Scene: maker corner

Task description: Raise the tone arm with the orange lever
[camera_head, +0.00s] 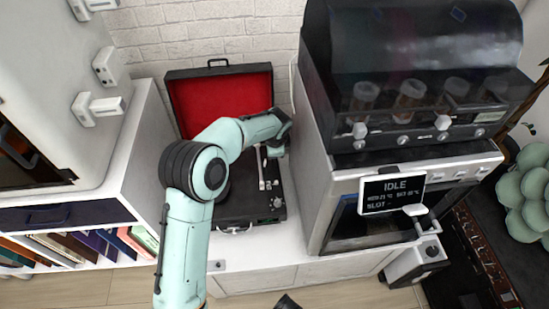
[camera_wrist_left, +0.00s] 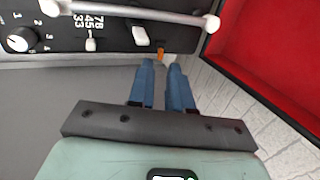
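The record player (camera_head: 238,207) is a black case, open on the white cabinet. Its silver tone arm (camera_head: 261,168) runs along its right side; in the left wrist view the tone arm (camera_wrist_left: 130,12) crosses the top. The small orange lever (camera_wrist_left: 160,53) sits on the black deck just below the tone arm tube. My left gripper (camera_wrist_left: 161,66) has two blue fingers slightly apart, with the lever just beyond the gap between their tips. No contact is clear. In the head view my left arm hides the lever. A dark tip at the bottom edge may be my right gripper.
The red-lined lid (camera_head: 225,100) stands open behind the deck and shows at right in the left wrist view. A grey machine with an IDLE screen (camera_head: 392,193) stands close on the right. White wall cupboards (camera_head: 50,60) are at left.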

